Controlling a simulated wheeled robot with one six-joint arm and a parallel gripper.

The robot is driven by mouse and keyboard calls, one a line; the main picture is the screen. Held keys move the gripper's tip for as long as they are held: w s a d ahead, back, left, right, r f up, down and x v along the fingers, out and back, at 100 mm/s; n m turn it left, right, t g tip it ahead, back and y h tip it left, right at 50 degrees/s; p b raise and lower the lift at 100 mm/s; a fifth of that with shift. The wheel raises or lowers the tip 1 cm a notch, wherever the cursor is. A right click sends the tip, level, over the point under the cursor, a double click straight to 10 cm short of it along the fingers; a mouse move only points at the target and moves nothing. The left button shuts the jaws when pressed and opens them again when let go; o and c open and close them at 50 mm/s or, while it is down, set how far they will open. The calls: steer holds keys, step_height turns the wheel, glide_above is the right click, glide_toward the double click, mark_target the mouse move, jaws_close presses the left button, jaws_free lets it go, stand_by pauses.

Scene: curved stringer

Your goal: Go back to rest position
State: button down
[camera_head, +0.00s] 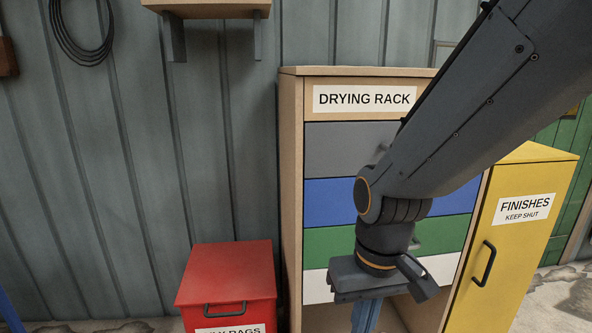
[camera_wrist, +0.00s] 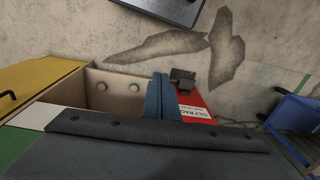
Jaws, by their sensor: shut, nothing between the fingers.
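My gripper (camera_head: 367,314) hangs pointing down in front of the drying rack (camera_head: 291,180) in the head view, and the bottom edge of the picture cuts off its tips. In the wrist view the blue fingers of my gripper (camera_wrist: 160,82) are together with nothing between them. My dark arm comes in from the upper right and hides part of the rack's grey, blue, green and white drawer fronts.
A red rag bin (camera_head: 228,270) stands left of the rack; a yellow finishes cabinet (camera_head: 520,225) stands right. A wooden shelf (camera_head: 205,8) is on the wall above. The wrist view shows open concrete floor (camera_wrist: 150,45) and a blue cart (camera_wrist: 296,113).

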steer(key=s+d+r+m+p, duration=0.2)
steer(key=d+r+p, duration=0.6)
steer(key=r+p, duration=0.2)
steer(key=shift+s+d+r+h+p, duration=0.15)
steer(key=shift+d+r+h+p, duration=0.15)
steer(key=shift+p, duration=0.9)
